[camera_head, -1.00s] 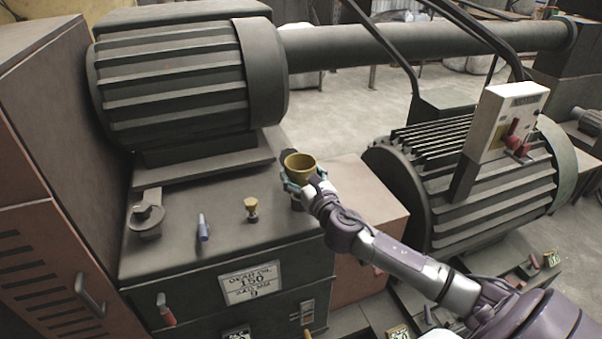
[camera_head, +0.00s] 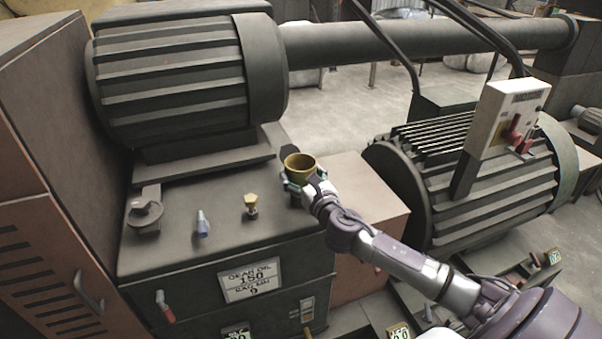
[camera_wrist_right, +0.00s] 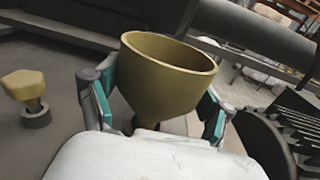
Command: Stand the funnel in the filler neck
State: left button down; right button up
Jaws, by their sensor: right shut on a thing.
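The funnel (camera_head: 300,168) is a mustard-yellow cup, held upright with its wide mouth up at the right back of the dark gearbox top. My right gripper (camera_head: 299,185) is shut on it; in the right wrist view the teal-padded fingers (camera_wrist_right: 157,108) sit on both sides of the funnel (camera_wrist_right: 165,80). Its lower end is mostly hidden by the gripper. A dark round fitting with an upright flap (camera_head: 145,215), which may be the filler neck, stands at the left of the gearbox top, well apart from the funnel. My left gripper is out of view.
A large ribbed motor (camera_head: 175,85) overhangs the back. A white control box (camera_head: 510,118) and ribbed housing (camera_head: 475,190) stand at right.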

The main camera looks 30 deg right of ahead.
jog(key=shift+f+b, duration=0.4)
jog(key=shift+f, duration=0.2)
dwell(0.3)
jog(key=o, duration=1.1)
